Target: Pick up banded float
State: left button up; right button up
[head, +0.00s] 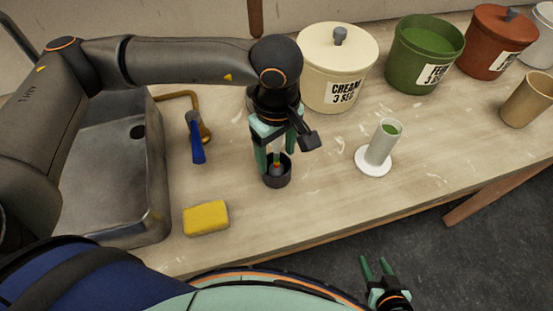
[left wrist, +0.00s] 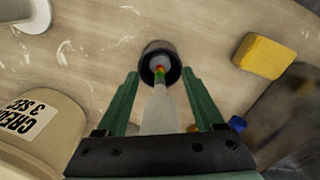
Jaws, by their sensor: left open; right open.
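The banded float (head: 275,163) stands upright in a small dark cup (head: 277,180) on the counter, with green, yellow and red bands and a pale stem. In the left wrist view the float (left wrist: 160,72) rises out of the dark cup (left wrist: 160,50), its stem between my fingers. My left gripper (head: 275,150) points down over the cup. It is open, with one finger on each side of the float; whether either finger touches it I cannot tell. My right gripper (head: 375,265) is open and empty, low in front of the counter's edge.
A yellow sponge (head: 206,218) lies left of the cup, near a sink (head: 150,215) and a blue-handled tap (head: 196,140). A white cylinder with green inside (head: 380,145) stands at right. Cream (head: 335,65), green (head: 420,60) and red (head: 495,40) tubs line the back.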

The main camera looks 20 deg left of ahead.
pick_arm(q)
grip_shut()
dwell(0.4)
jog(key=shift+r, duration=0.1)
